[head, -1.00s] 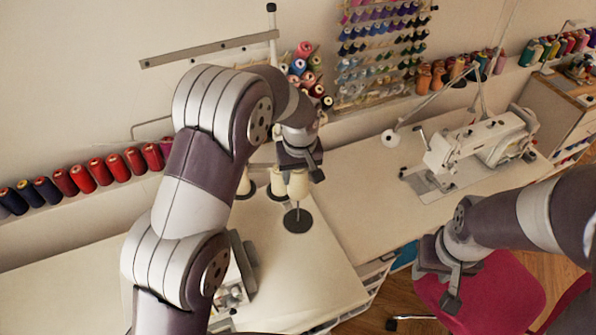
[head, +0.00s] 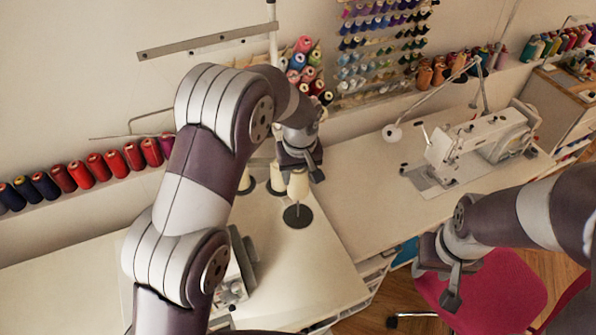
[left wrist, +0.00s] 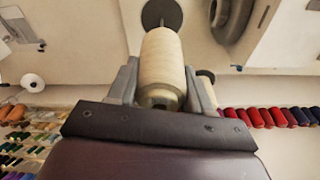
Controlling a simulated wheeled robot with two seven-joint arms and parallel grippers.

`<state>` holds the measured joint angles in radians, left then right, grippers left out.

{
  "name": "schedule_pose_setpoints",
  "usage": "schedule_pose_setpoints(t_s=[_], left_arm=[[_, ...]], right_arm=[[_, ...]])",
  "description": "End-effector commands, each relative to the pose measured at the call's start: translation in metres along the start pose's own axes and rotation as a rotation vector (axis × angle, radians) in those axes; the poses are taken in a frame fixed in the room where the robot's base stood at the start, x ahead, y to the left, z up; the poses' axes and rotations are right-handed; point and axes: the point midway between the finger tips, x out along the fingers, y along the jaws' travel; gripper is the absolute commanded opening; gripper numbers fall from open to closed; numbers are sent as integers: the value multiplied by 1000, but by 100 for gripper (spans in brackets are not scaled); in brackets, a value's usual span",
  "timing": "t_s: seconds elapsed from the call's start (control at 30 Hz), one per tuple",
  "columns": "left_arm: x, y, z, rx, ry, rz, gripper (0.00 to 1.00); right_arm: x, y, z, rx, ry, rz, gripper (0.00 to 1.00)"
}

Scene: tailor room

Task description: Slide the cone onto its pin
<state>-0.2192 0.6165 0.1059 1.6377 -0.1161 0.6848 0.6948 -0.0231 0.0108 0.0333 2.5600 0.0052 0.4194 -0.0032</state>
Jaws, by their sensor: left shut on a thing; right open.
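My left gripper (head: 299,170) is shut on a cream thread cone (head: 298,186), which also fills the middle of the left wrist view (left wrist: 161,62) between the two fingers. A dark round base (head: 298,216) is on the table just below the cone in the head view. In the left wrist view the base (left wrist: 162,13) lies beyond the cone's far end, with a thin pin (left wrist: 162,30) pointing toward the cone. I cannot tell whether the pin's tip is inside the cone. My right gripper (head: 436,284) is open and empty, above the pink chair.
Other cream cones (head: 277,180) stand on dark bases just left of the held one, partly hidden by my left arm. A white sewing machine (head: 482,139) stands on the right table. A pink chair (head: 500,283) is at the front right. The table in front of the base is clear.

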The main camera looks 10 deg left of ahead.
Motion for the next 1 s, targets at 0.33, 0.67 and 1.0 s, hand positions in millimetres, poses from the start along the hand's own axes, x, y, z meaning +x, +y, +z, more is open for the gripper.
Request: schedule_pose_setpoints(t_s=[0.33,0.67,1.0], left_arm=[[14,0,2,0,0,0,17],[25,0,3,0,0,0,17],[37,0,4,0,0,0,17]], right_arm=[[10,0,1,0,0,0,43],[17,0,2,0,0,0,43],[25,0,3,0,0,0,43]])
